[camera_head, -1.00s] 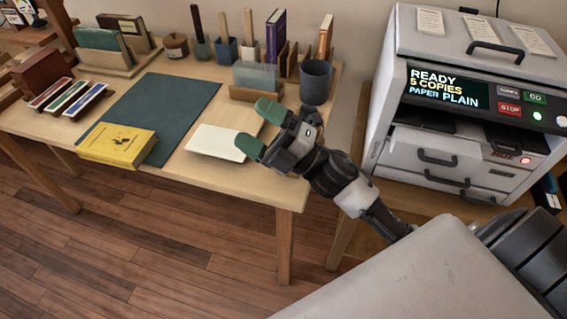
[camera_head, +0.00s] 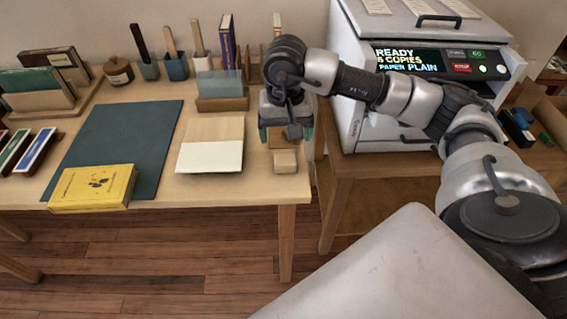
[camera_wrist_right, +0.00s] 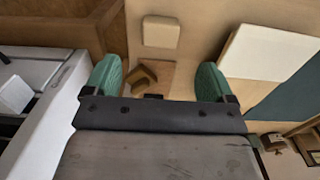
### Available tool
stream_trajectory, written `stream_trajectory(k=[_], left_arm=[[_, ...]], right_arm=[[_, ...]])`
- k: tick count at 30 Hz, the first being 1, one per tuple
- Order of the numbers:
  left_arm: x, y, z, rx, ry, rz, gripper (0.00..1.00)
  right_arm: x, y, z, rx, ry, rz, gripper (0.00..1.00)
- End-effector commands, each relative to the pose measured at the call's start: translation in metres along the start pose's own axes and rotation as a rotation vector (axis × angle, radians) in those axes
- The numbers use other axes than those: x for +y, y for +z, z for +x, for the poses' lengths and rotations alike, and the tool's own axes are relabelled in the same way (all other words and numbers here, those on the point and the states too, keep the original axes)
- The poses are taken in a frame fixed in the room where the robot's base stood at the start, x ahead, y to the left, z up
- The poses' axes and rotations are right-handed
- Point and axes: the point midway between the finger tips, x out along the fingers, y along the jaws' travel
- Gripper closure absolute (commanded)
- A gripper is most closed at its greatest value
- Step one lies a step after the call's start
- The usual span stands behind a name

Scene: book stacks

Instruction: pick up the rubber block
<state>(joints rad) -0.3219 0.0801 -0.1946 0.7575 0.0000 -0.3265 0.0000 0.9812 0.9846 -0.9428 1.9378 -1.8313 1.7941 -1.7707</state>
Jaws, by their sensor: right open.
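A small cream-tan block (camera_head: 286,162), which looks like the rubber block, lies near the front edge of the desk at its right end. It also shows in the right wrist view (camera_wrist_right: 160,32), beyond the fingertips and roughly midway between them. My right gripper (camera_head: 286,134) points down over the desk just behind the block, with its green fingers spread and nothing held. In the right wrist view the gripper (camera_wrist_right: 160,80) is wide open above a tan wooden piece with a small brown angular part (camera_wrist_right: 140,78). The block is apart from the fingers. My left gripper is out of view.
A pale board with a white front half (camera_head: 210,155) lies left of the gripper. Further left are a dark green mat (camera_head: 120,135) and a yellow box (camera_head: 92,188). A wooden holder with a clear panel (camera_head: 222,98) stands behind. The printer (camera_head: 350,90) stands to the right.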

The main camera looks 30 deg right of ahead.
Motion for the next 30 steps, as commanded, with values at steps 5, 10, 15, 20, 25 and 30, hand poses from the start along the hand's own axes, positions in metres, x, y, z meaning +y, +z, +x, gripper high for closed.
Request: stream_trajectory(k=[5,10,15,20,25,30], left_arm=[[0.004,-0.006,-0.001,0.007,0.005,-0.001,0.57],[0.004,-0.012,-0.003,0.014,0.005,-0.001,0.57],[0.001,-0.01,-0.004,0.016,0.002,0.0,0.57],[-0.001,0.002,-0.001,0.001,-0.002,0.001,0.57],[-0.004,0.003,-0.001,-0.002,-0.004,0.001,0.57],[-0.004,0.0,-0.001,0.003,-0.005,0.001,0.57]], right_arm=[[0.0,0.001,0.03,-0.006,-0.001,0.002,0.15],[-0.001,0.001,0.042,-0.005,-0.003,0.002,0.15],[0.0,0.001,0.064,-0.008,-0.003,0.002,0.15],[-0.001,0.001,0.086,-0.006,-0.005,0.002,0.15],[-0.001,0.001,0.092,-0.004,-0.006,0.002,0.15],[-0.001,0.001,0.092,-0.004,-0.006,0.002,0.19]])
